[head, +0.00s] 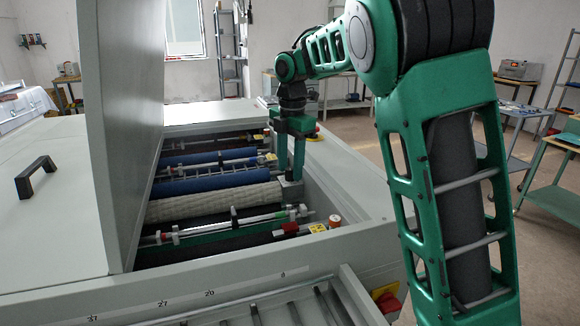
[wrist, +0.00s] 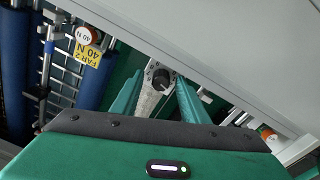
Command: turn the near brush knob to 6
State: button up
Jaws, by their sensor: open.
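A small round black knob (wrist: 160,76) with a dial around it sits on a grey end block in the wrist view. Its setting is too small to read. My gripper (wrist: 160,80) is open, with one green finger on each side of the knob; I cannot tell whether either finger touches it. In the head view my gripper (head: 292,176) points down over the right end of the pale, textured brush roller (head: 215,203). There the knob is hidden behind the fingers.
Blue rollers (head: 200,182) lie farther back in the open machine bay. Orange-and-white caps stand beside yellow labels, one near the front (head: 335,220) and one at upper left in the wrist view (wrist: 83,35). The raised grey lid (head: 130,130) borders the bay on the left.

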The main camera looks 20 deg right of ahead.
grip_shut()
jog(key=shift+r+m, duration=0.1)
jog(key=shift+m, duration=0.9)
jog(key=m, duration=0.4)
jog(key=shift+w+m, duration=0.1)
jog(key=shift+m, duration=0.2)
jog(key=m, duration=0.5)
jog(key=shift+m, duration=0.4)
